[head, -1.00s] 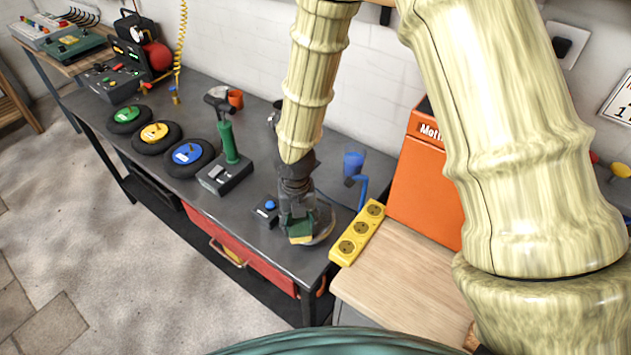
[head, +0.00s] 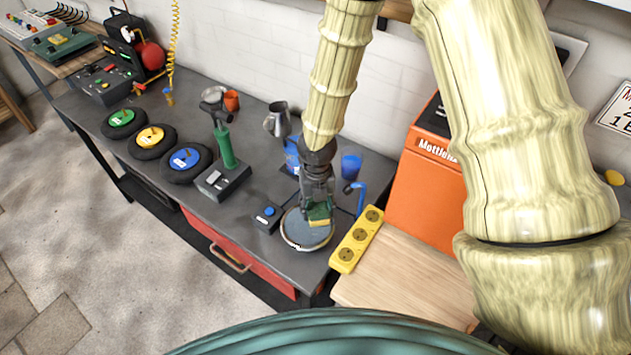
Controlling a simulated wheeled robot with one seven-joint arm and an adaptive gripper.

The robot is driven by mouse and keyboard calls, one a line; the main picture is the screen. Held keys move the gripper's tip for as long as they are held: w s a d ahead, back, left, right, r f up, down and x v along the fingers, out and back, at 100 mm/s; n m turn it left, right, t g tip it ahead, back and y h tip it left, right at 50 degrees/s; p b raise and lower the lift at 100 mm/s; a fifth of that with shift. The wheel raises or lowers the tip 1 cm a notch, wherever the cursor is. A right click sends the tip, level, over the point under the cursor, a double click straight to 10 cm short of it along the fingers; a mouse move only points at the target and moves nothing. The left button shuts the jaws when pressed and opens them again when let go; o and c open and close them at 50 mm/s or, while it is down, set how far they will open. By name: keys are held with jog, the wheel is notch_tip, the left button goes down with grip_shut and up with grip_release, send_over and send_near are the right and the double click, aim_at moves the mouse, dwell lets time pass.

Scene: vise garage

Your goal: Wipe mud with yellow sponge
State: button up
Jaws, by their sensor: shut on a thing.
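My gripper (head: 318,204) is shut on the yellow sponge (head: 320,221), which has a green upper layer. It holds the sponge over the right part of a round, dark grey plate-like disc (head: 298,232) with a light rim, near the bench's right end. The sponge looks low against the disc, but I cannot tell whether it touches. I cannot make out the mud clearly; the disc's face looks mostly plain grey, and part of it is hidden by the gripper and sponge.
A small box with a blue button (head: 268,215) stands left of the disc. A yellow socket strip (head: 356,240) lies to its right. A blue cup (head: 350,166), a metal jug (head: 278,120) and an orange cabinet (head: 430,180) stand behind. Three wheels (head: 185,160) lie left.

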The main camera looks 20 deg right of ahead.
notch_tip(320, 180, up, 4)
jog(key=shift+s+a+r+p, duration=0.1)
jog(key=shift+s+a+p, duration=0.05)
jog(key=shift+p, duration=0.95)
jog(key=shift+w+r+p, duration=0.2)
jog(key=shift+r+p, duration=0.4)
jog(key=shift+p, duration=0.15)
notch_tip(320, 180, up, 2)
jog(key=shift+s+r+p, duration=0.15)
jog(key=shift+p, duration=0.9)
